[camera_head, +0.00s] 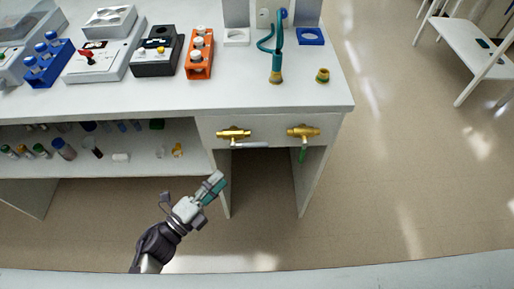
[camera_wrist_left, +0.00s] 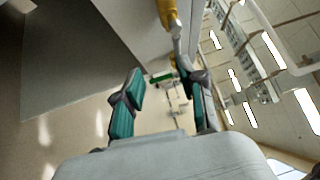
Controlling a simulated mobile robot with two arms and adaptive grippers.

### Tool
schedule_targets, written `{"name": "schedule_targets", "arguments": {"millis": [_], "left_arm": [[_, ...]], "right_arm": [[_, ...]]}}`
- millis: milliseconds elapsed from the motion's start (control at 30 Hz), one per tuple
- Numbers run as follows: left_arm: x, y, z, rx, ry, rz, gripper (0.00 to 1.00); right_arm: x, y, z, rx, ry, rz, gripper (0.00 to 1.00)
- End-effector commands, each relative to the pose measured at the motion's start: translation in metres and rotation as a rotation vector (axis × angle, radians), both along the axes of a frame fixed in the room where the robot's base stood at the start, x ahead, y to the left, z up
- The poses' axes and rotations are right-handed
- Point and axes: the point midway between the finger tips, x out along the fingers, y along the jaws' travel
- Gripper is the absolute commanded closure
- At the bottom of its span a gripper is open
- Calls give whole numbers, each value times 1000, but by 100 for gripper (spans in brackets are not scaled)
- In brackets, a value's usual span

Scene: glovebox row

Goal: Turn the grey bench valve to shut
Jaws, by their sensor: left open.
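The grey bench valve is a brass body (camera_head: 233,133) on the bench front, at the left of two valves. Its grey lever (camera_head: 250,144) lies level, pointing right. In the left wrist view the brass body (camera_wrist_left: 168,14) is at the top, with the grey lever (camera_wrist_left: 178,38) running down from it toward the right finger. I cannot tell whether they touch. My left gripper (camera_head: 214,187) is below and left of the valve in the head view. Its teal-padded fingers are spread apart, and it also shows open in the wrist view (camera_wrist_left: 168,90). My right gripper is out of view.
A second brass valve (camera_head: 303,131) to the right has a green lever (camera_head: 303,155) hanging down. The bench (camera_head: 280,94) carries a teal hose (camera_head: 276,60), an orange rack (camera_head: 199,55) and instruments. A shelf of bottles is at left. Floor below the valves is open between the legs.

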Motion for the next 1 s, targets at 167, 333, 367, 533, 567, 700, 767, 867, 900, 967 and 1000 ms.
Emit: {"name": "schedule_targets", "arguments": {"millis": [167,333,367,533,567,700,767,867,900,967,1000], "left_arm": [[-4,-14,24,49,-110,-55,60],[14,-30,30,44,-108,-52,60],[18,-35,31,45,-108,-53,60],[44,-61,36,43,-107,-51,60],[49,-66,37,42,-106,-51,60],[67,-85,40,43,-104,-50,60],[74,-92,41,43,-103,-51,60],[82,-100,41,43,-103,-50,60],[84,-102,41,43,-102,-50,60],[87,-105,42,44,-103,-50,60],[88,-106,42,44,-103,-50,60]], "right_arm": [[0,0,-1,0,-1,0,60],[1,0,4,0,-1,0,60],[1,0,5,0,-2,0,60],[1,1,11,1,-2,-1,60],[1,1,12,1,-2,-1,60],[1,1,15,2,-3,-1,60],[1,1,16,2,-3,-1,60],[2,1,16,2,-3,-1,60],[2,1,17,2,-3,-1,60],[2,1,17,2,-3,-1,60],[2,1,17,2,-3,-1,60]]}}
